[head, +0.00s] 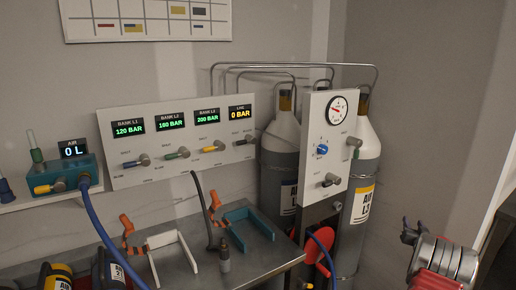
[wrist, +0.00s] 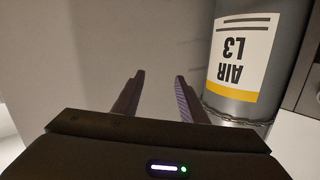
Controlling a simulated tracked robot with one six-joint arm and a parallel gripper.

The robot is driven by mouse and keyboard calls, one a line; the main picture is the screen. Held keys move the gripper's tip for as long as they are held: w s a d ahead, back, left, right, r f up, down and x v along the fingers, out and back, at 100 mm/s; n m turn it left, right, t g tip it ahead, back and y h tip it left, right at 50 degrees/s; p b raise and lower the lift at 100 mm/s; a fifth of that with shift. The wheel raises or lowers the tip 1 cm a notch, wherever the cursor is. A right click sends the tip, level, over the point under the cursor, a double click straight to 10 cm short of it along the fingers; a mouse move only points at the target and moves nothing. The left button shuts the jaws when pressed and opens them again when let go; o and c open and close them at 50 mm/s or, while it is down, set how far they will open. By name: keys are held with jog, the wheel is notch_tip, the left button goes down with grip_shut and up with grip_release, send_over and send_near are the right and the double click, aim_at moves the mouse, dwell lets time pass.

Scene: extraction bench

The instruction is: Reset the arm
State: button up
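My gripper (head: 409,231) is at the lower right of the head view, at the end of my grey and red arm, in front of the bare right wall. In the wrist view my gripper (wrist: 158,78) shows two dark fingers set apart with nothing between them, so it is open and empty. A grey cylinder labelled AIR L3 (wrist: 243,60) stands beside the fingers on the right of the wrist view. In the head view the front cylinder (head: 363,204) is to the left of my gripper, apart from it.
A panel with a gauge (head: 325,145) stands before the cylinders. A valve panel (head: 180,142) with lit pressure displays is on the back wall. A metal bench (head: 225,262) holds a white cradle (head: 172,258) and a blue cradle (head: 250,232). A blue hose (head: 100,230) hangs at left.

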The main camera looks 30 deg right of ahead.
jog(key=a+r+n+g+y, duration=0.1)
jog(key=a+r+g+y, duration=0.15)
jog(key=a, duration=1.05)
jog(key=a+r+n+g+y, duration=0.1)
jog(key=a+g+y, duration=0.15)
jog(key=a, duration=1.15)
jog(key=a+r+n+g+y, duration=0.1)
jog(key=a+r+g+y, duration=0.15)
jog(key=a, duration=1.05)
jog(key=s+a+r+n+y, duration=0.1)
jog(key=s+a+r, duration=0.3)
jog(key=a, duration=0.9)
jog(key=s+a+r+n+t+y, duration=0.1)
jog(key=s+a, duration=0.6)
jog(key=a, duration=0.7)
jog(key=s+a+r+n+y, duration=0.2)
jog(key=s+a+r+n, duration=0.3)
jog(key=a, duration=0.9)
jog(key=shift+s+r+n, duration=0.4)
jog(key=shift+s+r, duration=0.3)
jog(key=shift+r, duration=0.1)
jog(key=shift+t+y, duration=0.25)
